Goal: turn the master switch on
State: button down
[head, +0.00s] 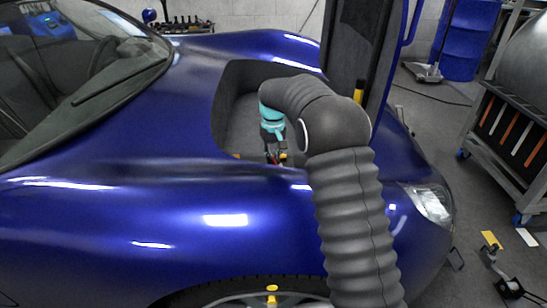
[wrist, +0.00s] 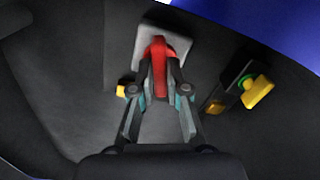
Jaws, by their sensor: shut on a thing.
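The red key-shaped handle of the master switch (wrist: 158,47) stands out from a pale grey plate (wrist: 184,47) inside the car's dark front compartment. My gripper (wrist: 160,72) is shut on the red handle, one finger on each side.
A yellow knob with a green ring (wrist: 257,92) sits on a dark block close to the right of my gripper. The compartment walls (head: 234,100) surround my gripper. The blue car body (head: 130,210) lies in front, below my arm.

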jog(key=shift+m, duration=1.7)
jog(key=c, duration=1.2)
grip_release()
jog(key=shift+o, duration=0.2)
notch_tip(320, 180, up, 12)
